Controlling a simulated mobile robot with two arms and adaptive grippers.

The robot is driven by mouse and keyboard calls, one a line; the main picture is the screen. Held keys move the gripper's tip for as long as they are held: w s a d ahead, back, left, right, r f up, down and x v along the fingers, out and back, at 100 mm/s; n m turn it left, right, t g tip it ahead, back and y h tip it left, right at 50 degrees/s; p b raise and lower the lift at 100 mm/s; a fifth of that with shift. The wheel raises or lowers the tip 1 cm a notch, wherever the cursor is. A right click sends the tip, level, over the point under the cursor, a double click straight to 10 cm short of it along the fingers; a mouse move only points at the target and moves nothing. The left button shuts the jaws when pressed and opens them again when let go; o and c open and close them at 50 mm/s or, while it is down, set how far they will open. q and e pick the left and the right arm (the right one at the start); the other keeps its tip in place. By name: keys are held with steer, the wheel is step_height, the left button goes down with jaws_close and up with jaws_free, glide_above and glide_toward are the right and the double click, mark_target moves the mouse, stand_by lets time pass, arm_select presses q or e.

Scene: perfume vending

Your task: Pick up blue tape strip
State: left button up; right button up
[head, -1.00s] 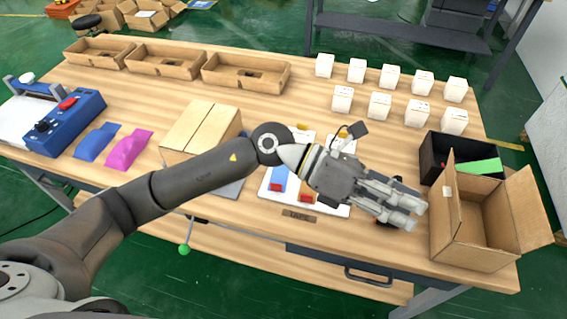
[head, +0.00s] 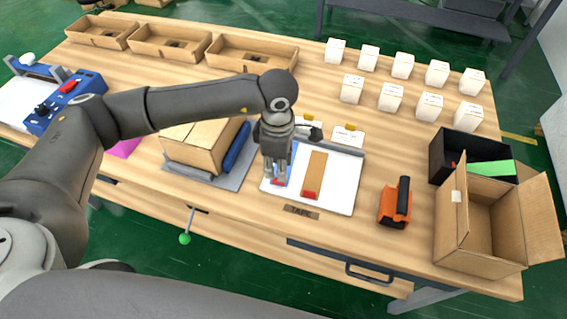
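The blue tape strip (head: 289,174) lies on a white board (head: 344,180) at the front middle of the table. Most of it is hidden behind my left gripper; a little blue and a bit of its red end show. My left gripper (head: 276,174) points down right over the strip. Its fingers look close together, but I cannot tell whether they are open, shut or touching the strip. A brown tape strip (head: 316,168) with a red end lies to the right on the same board. My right gripper is not in view.
A closed carton (head: 195,147) stands left of the board. An orange tape dispenser (head: 395,205) stands right of it. An open carton (head: 480,225) and a black bin (head: 437,155) are at the right. Several white boxes (head: 391,96) stand behind.

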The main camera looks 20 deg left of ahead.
arm_select(q)
steer(key=f, duration=0.1)
steer(key=f+p, duration=0.1)
steer(key=f, duration=0.1)
steer(key=f+p, duration=0.1)
steer(key=f, duration=0.1)
steer(key=shift+s, duration=0.3)
steer(key=shift+f, duration=0.2)
steer(key=shift+w, duration=0.1)
jaws_close()
